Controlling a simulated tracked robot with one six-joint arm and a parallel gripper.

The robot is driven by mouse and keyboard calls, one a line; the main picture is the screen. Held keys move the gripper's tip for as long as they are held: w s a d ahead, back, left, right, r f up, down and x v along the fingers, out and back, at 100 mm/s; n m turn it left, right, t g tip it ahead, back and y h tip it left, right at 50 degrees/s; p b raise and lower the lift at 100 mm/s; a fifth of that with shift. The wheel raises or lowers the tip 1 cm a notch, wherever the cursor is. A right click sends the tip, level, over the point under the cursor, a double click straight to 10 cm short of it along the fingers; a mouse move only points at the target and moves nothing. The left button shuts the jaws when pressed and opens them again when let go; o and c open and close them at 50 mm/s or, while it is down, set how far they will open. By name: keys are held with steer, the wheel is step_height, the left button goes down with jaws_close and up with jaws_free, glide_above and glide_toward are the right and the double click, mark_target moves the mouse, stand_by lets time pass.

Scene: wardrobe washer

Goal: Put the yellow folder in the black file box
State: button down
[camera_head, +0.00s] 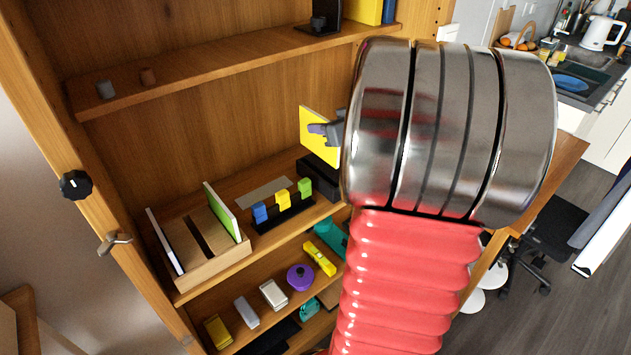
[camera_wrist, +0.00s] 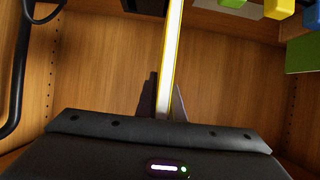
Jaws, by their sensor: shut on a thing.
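The yellow folder (camera_head: 317,137) stands roughly upright over the middle shelf, with its yellow face showing in the head view. My gripper (camera_head: 326,128) is shut on its edge; my arm hides part of the hold. In the wrist view the folder (camera_wrist: 174,60) is seen edge-on between my fingers (camera_wrist: 163,105). The black file box (camera_head: 317,178) sits on the middle shelf just below the folder, partly hidden by my arm. A dark shape at the wrist view's top may be this box. I cannot tell whether the folder's lower edge is inside it.
Left of the box stand a black holder with blue, yellow and green blocks (camera_head: 283,200) and a wooden box with upright panels (camera_head: 215,262). The upper shelf (camera_head: 230,58) is above. A lower shelf holds a purple round item (camera_head: 300,277) and several small things.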

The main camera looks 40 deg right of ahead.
mark_target(325, 160)
steer(key=shift+f, duration=3.1)
steer(key=shift+f, duration=0.1)
steer(key=shift+f, duration=1.8)
steer(key=c, duration=1.9)
jaws_free()
steer(key=shift+f, duration=0.1)
